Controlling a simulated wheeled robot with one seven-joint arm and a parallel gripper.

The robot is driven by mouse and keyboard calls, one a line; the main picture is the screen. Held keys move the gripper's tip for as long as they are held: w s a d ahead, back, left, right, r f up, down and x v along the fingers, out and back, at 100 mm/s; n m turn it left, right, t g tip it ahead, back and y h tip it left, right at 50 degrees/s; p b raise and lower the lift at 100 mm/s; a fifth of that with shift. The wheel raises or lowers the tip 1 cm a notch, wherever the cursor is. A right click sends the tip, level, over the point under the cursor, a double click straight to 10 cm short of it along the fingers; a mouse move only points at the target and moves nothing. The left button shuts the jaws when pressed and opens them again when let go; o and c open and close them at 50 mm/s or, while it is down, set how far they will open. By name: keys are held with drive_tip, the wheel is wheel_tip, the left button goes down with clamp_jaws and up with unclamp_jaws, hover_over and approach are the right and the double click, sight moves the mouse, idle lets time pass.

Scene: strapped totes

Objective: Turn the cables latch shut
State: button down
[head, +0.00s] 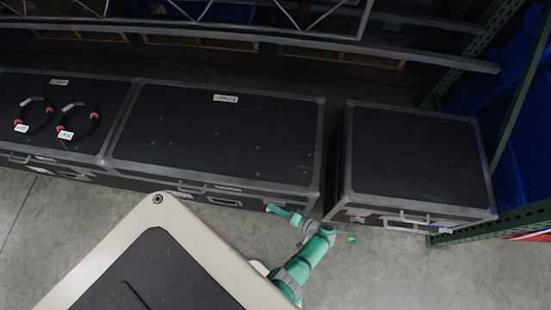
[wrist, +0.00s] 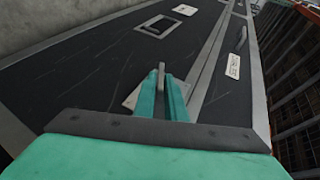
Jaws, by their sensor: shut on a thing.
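The latch (wrist: 161,77) is a narrow grey metal piece on the dark front of a case, beside a small grey plate (wrist: 132,98). My gripper (wrist: 162,98) has its teal fingers closed around it in the wrist view. In the head view my gripper (head: 271,208) is at the front right of the middle black case (head: 205,140), and the latch is too small to make out there. A pale label (wrist: 233,66) sits on the strip beyond the grey edge; its lettering is too blurred to read surely. Whether the latch is fully turned I cannot tell.
A black case with two coiled cables (head: 78,120) on its lid stands at left. Another black case (head: 415,155) stands at right, past a narrow gap. A recessed handle (wrist: 158,26) and another label (wrist: 184,9) show on the front. Grey floor lies in front.

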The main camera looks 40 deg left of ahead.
drive_tip(key=shift+s+f, duration=0.1)
drive_tip(key=shift+s, duration=0.05)
idle(0.3)
drive_tip(key=c, duration=1.9)
unclamp_jaws()
drive_tip(key=shift+w+d, duration=0.15)
drive_tip(key=shift+w, duration=0.05)
drive_tip(key=shift+v, duration=5.3)
drive_tip(key=shift+f, duration=0.15)
